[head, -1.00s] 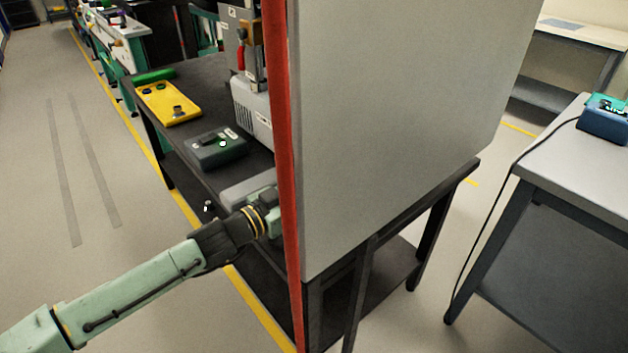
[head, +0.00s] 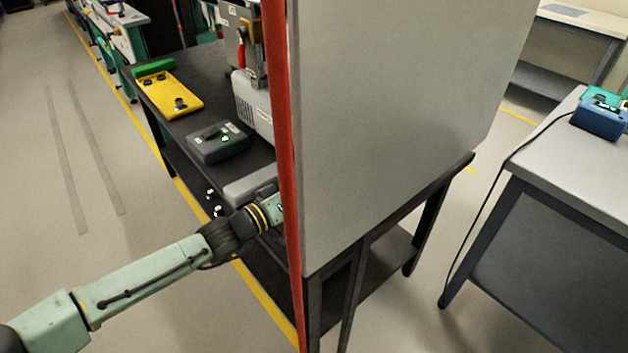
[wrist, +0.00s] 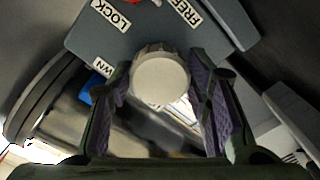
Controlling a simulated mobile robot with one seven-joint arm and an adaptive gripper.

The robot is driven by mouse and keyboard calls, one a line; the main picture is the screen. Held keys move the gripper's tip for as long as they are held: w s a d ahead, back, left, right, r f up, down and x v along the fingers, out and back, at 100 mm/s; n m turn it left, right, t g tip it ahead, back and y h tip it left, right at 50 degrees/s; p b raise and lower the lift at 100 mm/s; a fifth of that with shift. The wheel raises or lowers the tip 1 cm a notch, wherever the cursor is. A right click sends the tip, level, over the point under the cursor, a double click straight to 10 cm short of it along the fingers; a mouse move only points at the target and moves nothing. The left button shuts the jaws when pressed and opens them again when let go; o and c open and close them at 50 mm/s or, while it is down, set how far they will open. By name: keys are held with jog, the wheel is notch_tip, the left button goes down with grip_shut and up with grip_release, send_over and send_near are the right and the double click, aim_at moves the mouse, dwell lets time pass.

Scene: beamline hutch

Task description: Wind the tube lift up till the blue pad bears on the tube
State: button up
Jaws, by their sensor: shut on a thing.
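In the wrist view a pale round knob (wrist: 160,80) sits between the purple-padded fingers of my gripper (wrist: 163,88), which is shut on it. The knob stands at a grey block (wrist: 140,38) labelled LOCK and FREE. Another label, partly hidden, ends in "WN". A small blue part (wrist: 101,90), perhaps the blue pad, shows left of the knob, mostly hidden by the left finger. Shiny metal lies below it; I cannot tell whether this is the tube or whether the blue part touches it. In the head view my gripper is hidden behind the red-edged panel.
The red-edged grey panel (head: 390,120) stands close right of my arm. The black bench (head: 190,65) holds a yellow tray (head: 160,88), a dark box with a lit button (head: 215,145) and grey equipment (head: 255,105). A side table (head: 580,185) stands right. Floor at left is clear.

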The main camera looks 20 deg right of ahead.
jog(key=shift+f+n, duration=0.1)
jog(key=shift+n, duration=0.3)
jog(key=o, duration=1.1)
jog(key=shift+o, duration=0.2)
jog(key=v, duration=1.2)
